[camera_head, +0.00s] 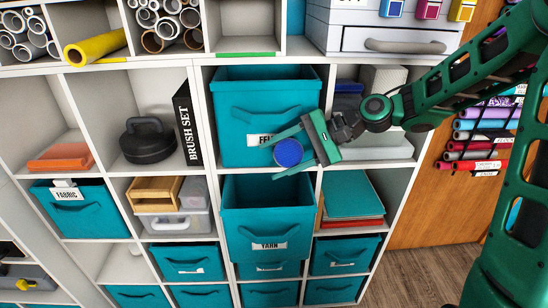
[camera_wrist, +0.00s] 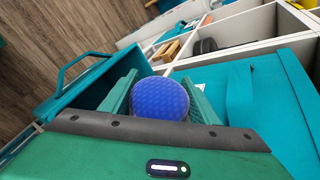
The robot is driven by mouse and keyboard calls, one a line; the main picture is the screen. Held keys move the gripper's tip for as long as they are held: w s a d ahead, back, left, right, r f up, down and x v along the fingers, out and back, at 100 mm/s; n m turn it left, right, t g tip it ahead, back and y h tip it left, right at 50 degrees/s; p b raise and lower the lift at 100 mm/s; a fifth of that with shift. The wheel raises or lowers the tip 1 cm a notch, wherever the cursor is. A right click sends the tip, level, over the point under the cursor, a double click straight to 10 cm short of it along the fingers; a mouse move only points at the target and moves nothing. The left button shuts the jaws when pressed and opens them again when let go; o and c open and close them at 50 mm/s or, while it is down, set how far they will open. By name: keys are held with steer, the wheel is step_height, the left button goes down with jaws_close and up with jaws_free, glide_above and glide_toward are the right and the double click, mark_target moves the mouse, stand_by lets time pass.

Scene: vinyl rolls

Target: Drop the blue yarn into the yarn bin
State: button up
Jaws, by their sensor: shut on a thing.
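The blue yarn (camera_head: 288,153) is a round blue ball held between the two green fingers of my gripper (camera_head: 290,153). In the wrist view the yarn (camera_wrist: 160,99) sits between the finger pads of my gripper (camera_wrist: 160,100), with one finger on each side. The yarn bin (camera_head: 268,222) is a teal bin with a label reading YARN, pulled out from the shelf and open at the top. My gripper is above the yarn bin in the head view, in front of the upper teal bin. In the wrist view a teal bin (camera_wrist: 75,88) with a handle stands at the left.
The teal bin labelled with FE (camera_head: 235,105) sticks out above the yarn bin, close behind my gripper. A black kettlebell-like object (camera_head: 148,141) and a fabric bin (camera_head: 72,215) are on the left shelves. Wooden floor (camera_head: 425,270) shows at the lower right.

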step_height(320, 180, down, 5)
steer(key=shift+r, duration=0.1)
stand_by(0.5)
stand_by(0.5)
steer(key=o, duration=1.1)
steer(key=shift+o, duration=0.2)
